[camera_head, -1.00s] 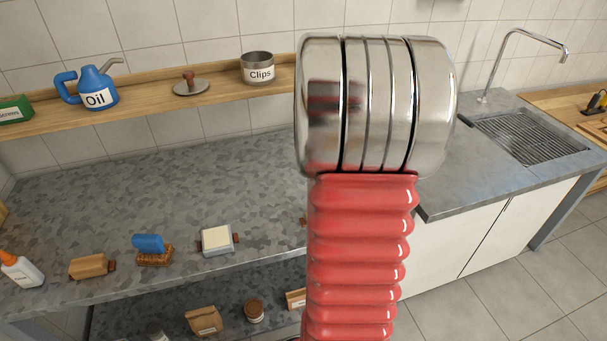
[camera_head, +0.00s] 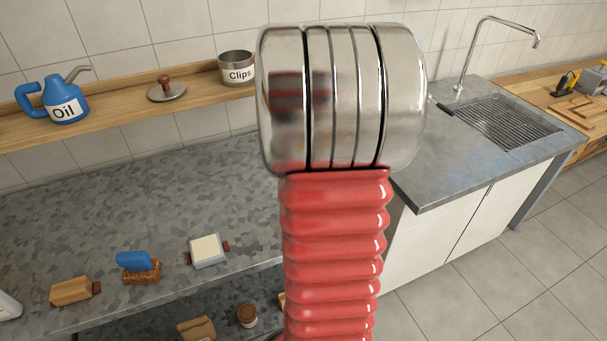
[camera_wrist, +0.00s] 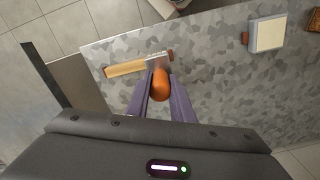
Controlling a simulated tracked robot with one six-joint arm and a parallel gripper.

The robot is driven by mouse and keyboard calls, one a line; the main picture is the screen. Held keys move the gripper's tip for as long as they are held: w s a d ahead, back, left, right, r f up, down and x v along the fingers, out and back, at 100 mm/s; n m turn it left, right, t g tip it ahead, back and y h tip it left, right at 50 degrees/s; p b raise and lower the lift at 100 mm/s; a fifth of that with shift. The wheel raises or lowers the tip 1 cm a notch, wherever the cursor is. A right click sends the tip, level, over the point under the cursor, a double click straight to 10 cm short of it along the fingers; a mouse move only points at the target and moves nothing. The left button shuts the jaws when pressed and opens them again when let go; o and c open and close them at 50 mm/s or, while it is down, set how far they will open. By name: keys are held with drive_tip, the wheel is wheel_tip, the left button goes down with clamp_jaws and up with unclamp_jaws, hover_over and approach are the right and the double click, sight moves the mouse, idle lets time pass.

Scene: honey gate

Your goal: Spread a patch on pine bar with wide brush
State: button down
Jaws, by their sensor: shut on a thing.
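My gripper (camera_wrist: 160,98) has two purple fingers shut on the orange handle of what looks like the wide brush (camera_wrist: 160,86). Its flat grey metal head (camera_wrist: 157,63) points away from me, over or against a long light-wood bar, which looks like the pine bar (camera_wrist: 125,69). The bar lies on the grey speckled worktop, near its left edge in the wrist view. The brush head covers part of the bar, and a brown piece shows just right of it. I cannot tell whether bristles touch the wood. My arm hides this spot in the head view.
A pale-topped block (camera_head: 207,250), a blue item on a brown base (camera_head: 138,264) and a wooden block (camera_head: 73,291) stand on the worktop (camera_head: 150,200). The shelf holds an oil can (camera_head: 65,104) and a clips tin (camera_head: 237,68). A sink counter (camera_head: 440,180) stands right.

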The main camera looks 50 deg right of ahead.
wheel_tip(320, 180, down, 3)
drive_tip(key=shift+f, duration=0.2)
drive_tip(key=s+d, duration=0.6)
drive_tip(key=d, duration=0.5)
drive_tip(key=shift+s+d+r, duration=0.15)
drive_tip(key=shift+s+d, duration=0.05)
drive_tip(key=shift+s, duration=0.2)
drive_tip(key=shift+f, duration=0.75)
drive_tip(key=shift+f, duration=0.2)
drive_tip(key=shift+a, duration=0.1)
